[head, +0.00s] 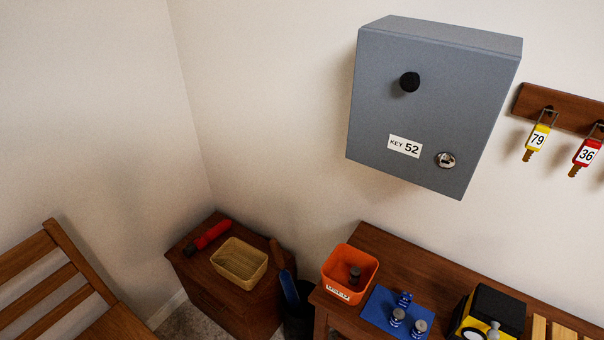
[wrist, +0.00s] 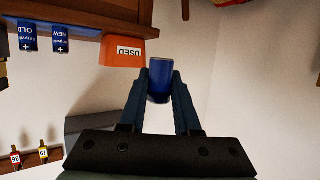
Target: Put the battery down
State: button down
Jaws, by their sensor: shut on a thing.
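My gripper (wrist: 161,72) shows only in the wrist view. It is shut on a blue battery (wrist: 159,84) held between its fingertips. The orange bin (wrist: 122,52) with the label USED is just left of the held battery in that view, apart from it in the picture. In the head view the orange bin (head: 338,262) stands on the wooden bench, with a dark grey cylinder (head: 355,274) inside. Two blue batteries, marked OLD (wrist: 27,38) and NEW (wrist: 58,40), stand beyond the bin in the wrist view, which is upside down.
A blue mat (head: 377,308) with small blue batteries lies right of the bin. A black and yellow device (head: 490,312) is further right. A low cabinet (head: 226,298) bears a basket (head: 239,263) and red flashlight (head: 208,236). A grey key box (head: 432,110) hangs above.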

jog(key=shift+s+a, duration=0.15)
jog(key=shift+a, duration=0.05)
jog(key=w+d+r+m+g+h+b, duration=0.1)
jog(key=w+d+r+m+h+b, duration=0.15)
jog(key=w+d, duration=0.5)
jog(key=w+d+r+m+h+b, duration=0.2)
jog(key=w+d+r+h+b, duration=0.15)
jog(key=w+d, duration=0.4)
jog(key=b, duration=0.2)
send_over(374, 311)
jog(key=shift+y, duration=0.4)
notch_tip(374, 311, down, 6)
jog(key=shift+r, duration=0.1)
jog(key=shift+f, duration=2.3)
